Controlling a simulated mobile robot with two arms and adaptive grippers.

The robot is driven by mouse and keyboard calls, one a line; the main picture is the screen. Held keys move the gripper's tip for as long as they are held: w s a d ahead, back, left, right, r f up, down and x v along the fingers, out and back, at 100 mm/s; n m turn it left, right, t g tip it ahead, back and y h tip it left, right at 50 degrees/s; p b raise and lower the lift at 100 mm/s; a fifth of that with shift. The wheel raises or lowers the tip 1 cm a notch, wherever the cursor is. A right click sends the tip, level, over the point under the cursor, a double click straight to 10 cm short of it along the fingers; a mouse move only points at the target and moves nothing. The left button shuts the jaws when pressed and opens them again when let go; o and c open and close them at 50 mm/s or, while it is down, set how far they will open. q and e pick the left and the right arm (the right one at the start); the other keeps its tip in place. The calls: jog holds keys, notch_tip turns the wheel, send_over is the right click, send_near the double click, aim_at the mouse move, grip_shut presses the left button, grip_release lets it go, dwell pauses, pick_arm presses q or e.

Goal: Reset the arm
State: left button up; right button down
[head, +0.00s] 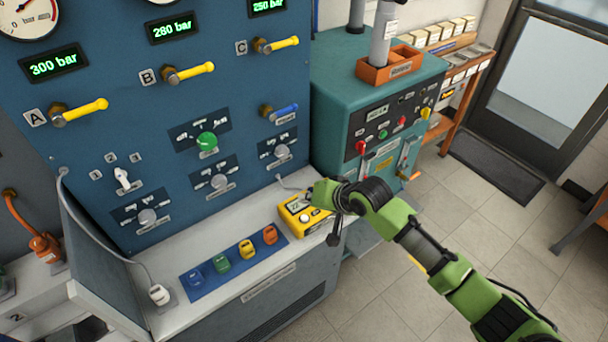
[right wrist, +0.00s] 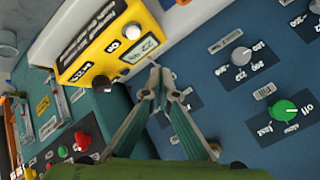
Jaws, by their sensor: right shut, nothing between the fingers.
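My right arm, green and black, comes in from the lower right in the head view. Its gripper (head: 316,192) is above the yellow device (head: 303,214) on the bench ledge, seen partly hidden by my wrist. In the right wrist view my right gripper (right wrist: 157,72) is shut and empty, its fingertips close to the yellow device (right wrist: 95,32), which carries a small display, a white button and a black knob. I cannot tell whether the tips touch it. My left gripper is not in view.
The blue panel (head: 225,105) carries yellow-handled valves, knobs and a green knob (head: 207,142). Colored padlock-shaped tags lie on a blue mat (head: 198,283) on the ledge. A teal cabinet (head: 330,75) stands right of the panel. The tiled floor (head: 400,270) on the right is open.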

jog(key=s+d+f+n+g+h, duration=0.1)
jog(key=s+d+f+n, duration=0.15)
jog(key=s, duration=1.05)
jog(key=s+d+f+g+h, duration=0.15)
jog(key=s+d+h, duration=0.35)
jog(key=s+d, duration=1.4)
jog(key=s+a+f+g+b, duration=0.1)
jog(key=s+f+b, duration=0.1)
jog(key=f, duration=1.2)
jog(key=s+a+f+g+b, duration=0.1)
jog(key=f+b, duration=0.1)
jog(key=f, duration=1.3)
jog(key=s+d+f+g+b, duration=0.1)
jog(key=s+d+f+b, duration=0.1)
jog(key=s+f, duration=1.5)
notch_tip(320, 180, down, 3)
jog(key=shift+s+d+r, duration=0.15)
jog(key=shift+s+d, duration=0.15)
jog(key=shift+d, duration=0.4)
